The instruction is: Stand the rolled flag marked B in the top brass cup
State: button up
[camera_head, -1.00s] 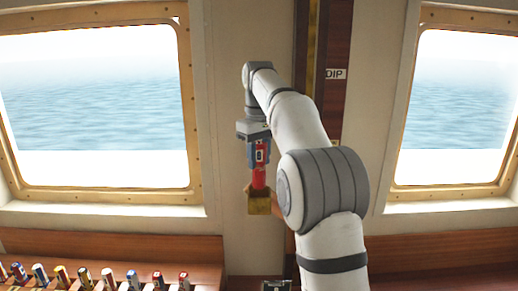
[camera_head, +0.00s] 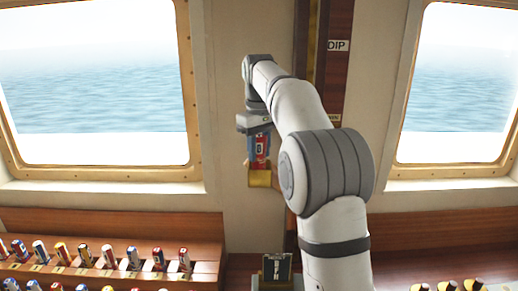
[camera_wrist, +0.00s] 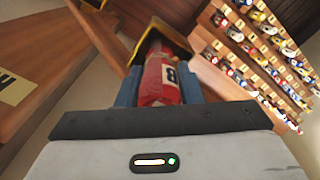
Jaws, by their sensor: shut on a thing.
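The rolled flag marked B (camera_wrist: 155,88) is red with a white label, and it is upright in my gripper (camera_head: 259,150). My gripper is shut on it, with one blue finger on each side. The brass cup (camera_head: 260,179) is a square holder on the wall post, directly below my gripper. In the wrist view the flag's far end is inside the dark mouth of the brass cup (camera_wrist: 184,43). The cup's bottom is hidden, so I cannot tell whether the flag touches it.
A wooden rack (camera_head: 110,225) with several rolled flags stands at the lower left; it also shows in the wrist view. A dark post with a DIP label (camera_head: 338,46) rises behind my arm. Windows (camera_head: 92,80) are on both sides. More flags (camera_head: 447,286) are at the lower right.

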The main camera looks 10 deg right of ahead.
jog(key=o, duration=1.1)
jog(key=shift+r+p, duration=0.7)
jog(key=shift+r, duration=3.2)
